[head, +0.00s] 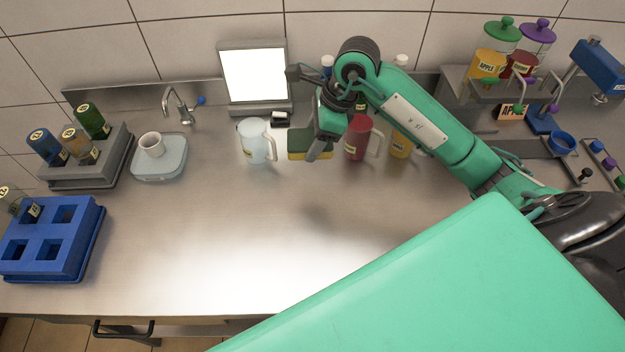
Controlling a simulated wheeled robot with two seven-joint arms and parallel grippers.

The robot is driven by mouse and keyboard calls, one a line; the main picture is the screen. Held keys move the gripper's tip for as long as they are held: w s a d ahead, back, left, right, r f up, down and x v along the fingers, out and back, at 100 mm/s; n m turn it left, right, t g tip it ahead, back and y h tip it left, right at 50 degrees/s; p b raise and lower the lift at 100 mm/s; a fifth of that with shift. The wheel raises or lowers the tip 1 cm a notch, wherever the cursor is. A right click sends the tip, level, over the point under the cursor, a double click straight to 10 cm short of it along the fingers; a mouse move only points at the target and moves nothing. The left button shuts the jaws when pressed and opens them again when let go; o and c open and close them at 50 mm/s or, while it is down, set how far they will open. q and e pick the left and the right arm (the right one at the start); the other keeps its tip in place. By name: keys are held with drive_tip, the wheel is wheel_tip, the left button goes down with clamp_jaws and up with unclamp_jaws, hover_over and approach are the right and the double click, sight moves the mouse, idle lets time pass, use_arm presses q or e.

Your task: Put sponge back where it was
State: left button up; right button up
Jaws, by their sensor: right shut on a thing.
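A sponge (298,147), yellow with a dark green top, is held by my right gripper (318,150) above the middle of the counter. A soft shadow lies on the counter below it. The gripper points down and its fingers partly cover the sponge. The sponge is between a pale clear pitcher (254,141) on the left and a red pitcher (357,138) on the right. My left gripper does not show.
A yellow pitcher (401,143) stands beside the red one. A small black holder (280,119) sits by the lit screen (254,74). A blue crate (78,262), a grey crate (62,178) and a tray with a cup (152,145) are left. The front counter is clear.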

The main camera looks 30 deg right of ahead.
drive_tip(key=p, duration=0.2)
hover_over(307, 190)
drive_tip(key=d, duration=0.1)
drive_tip(key=f, duration=1.1)
drive_tip(key=shift+s+d+f, duration=0.2)
drive_tip(key=shift+s+f, duration=0.05)
drive_tip(key=shift+s, duration=0.05)
wheel_tip(307, 190, down, 3)
drive_tip(key=shift+f+p, duration=0.15)
drive_tip(key=shift+p, duration=0.55)
drive_tip(key=shift+f, duration=0.35)
drive_tip(key=o, duration=0.4)
drive_tip(key=shift+f, duration=0.15)
drive_tip(key=o, duration=0.5)
